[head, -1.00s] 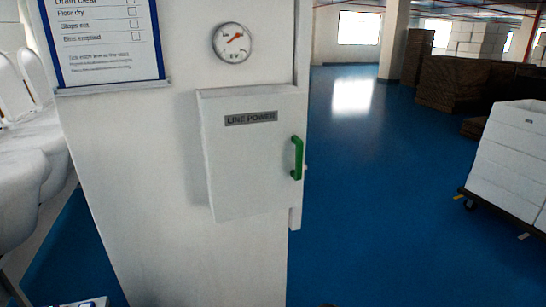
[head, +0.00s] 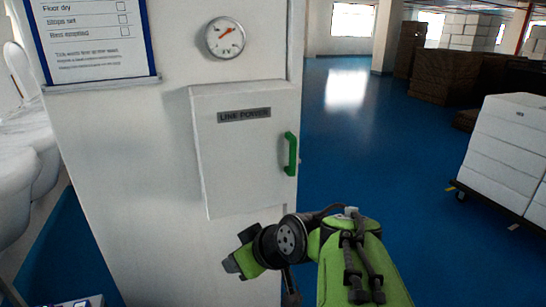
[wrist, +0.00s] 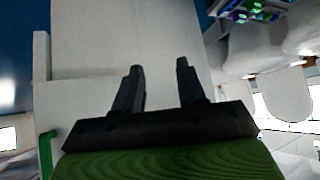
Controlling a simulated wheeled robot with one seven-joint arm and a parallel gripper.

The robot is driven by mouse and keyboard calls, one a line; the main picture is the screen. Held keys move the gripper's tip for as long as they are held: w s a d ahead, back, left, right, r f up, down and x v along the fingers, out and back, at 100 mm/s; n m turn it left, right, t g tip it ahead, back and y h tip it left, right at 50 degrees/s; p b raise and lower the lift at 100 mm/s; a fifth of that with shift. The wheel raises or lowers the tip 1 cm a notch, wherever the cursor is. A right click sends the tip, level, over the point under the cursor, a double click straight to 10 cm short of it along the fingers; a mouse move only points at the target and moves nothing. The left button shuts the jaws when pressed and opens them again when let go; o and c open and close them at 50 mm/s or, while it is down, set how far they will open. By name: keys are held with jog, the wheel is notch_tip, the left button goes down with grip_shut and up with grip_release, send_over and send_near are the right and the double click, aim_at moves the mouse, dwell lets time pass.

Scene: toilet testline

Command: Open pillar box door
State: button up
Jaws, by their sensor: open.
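The pillar box is a white box labelled "LINE POWER" on the front of a white pillar. Its door (head: 243,165) looks closed in the head view. A green vertical handle (head: 291,154) sits at the door's right edge. My gripper (head: 232,263) is below the box, left of and lower than the handle, and apart from it. In the wrist view my gripper (wrist: 158,70) has its two dark fingers spread with nothing between them. The green handle also shows at the lower left of the wrist view (wrist: 46,153), outside the fingers.
The pillar (head: 105,180) carries a round gauge (head: 225,38) and a blue-framed checklist (head: 92,42). White toilets (head: 20,160) stand at the left. A cart of white boxes (head: 508,150) stands at the right. The blue floor (head: 370,165) right of the pillar is clear.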

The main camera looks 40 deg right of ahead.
jog(key=w+d+r+m+t, duration=0.1)
jog(key=w+d+r+t, duration=0.15)
jog(key=d, duration=0.65)
jog(key=m+t+h, duration=0.2)
jog(key=t+h, duration=0.1)
jog(key=t, duration=0.4)
send_near(294, 155)
jog(key=w+p, duration=0.1)
jog(key=w, duration=0.1)
jog(key=w+p, duration=0.1)
jog(key=w, duration=0.2)
jog(key=w+p, duration=0.1)
jog(key=w, duration=0.2)
jog(key=shift+w+d, duration=0.15)
jog(key=shift+d, duration=0.2)
grip_shut()
